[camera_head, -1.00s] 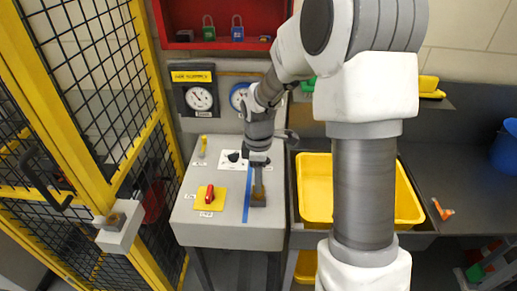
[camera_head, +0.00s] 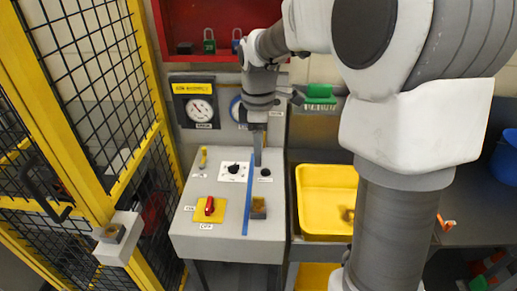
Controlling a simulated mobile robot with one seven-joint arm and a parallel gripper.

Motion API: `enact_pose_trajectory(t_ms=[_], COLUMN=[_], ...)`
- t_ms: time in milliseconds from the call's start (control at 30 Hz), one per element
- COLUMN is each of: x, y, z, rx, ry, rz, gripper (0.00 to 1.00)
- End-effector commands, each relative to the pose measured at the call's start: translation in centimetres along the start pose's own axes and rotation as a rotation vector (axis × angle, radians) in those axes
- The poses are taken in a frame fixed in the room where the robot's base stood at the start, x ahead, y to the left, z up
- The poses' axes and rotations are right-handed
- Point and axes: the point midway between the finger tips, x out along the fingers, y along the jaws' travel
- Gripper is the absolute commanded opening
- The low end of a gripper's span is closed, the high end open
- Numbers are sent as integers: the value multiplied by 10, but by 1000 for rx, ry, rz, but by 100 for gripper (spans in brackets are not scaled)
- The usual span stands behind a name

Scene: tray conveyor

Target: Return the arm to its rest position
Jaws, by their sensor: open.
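My arm (camera_head: 405,225) fills the right side of the head view, bent over at the top with its forearm reaching left. My gripper (camera_head: 257,158) points down above the back part of the grey control box, near the blue stripe (camera_head: 250,205). It is open and holds nothing visible. The fingers are small and seen edge-on. A small block with a brownish top (camera_head: 258,208) sits on the box in front of the gripper, apart from it.
The grey box (camera_head: 215,245) carries a red switch (camera_head: 209,206) on a yellow plate and a black knob (camera_head: 234,169). Gauges (camera_head: 200,108) hang behind. A yellow tray (camera_head: 325,190) lies to the right. A yellow-framed mesh fence (camera_head: 75,120) stands left. A red cabinet (camera_head: 190,15) is above.

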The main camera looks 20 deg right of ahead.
Motion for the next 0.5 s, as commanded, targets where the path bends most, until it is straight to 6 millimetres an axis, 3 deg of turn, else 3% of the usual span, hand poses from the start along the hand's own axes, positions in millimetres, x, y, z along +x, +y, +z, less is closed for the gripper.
enact_pose_trajectory(t_ms=[300,500], x=[-4,-33], y=[-4,-35], z=[1,10], rx=[25,211], ry=[-1,8], rz=[12,95], gripper=[47,47])
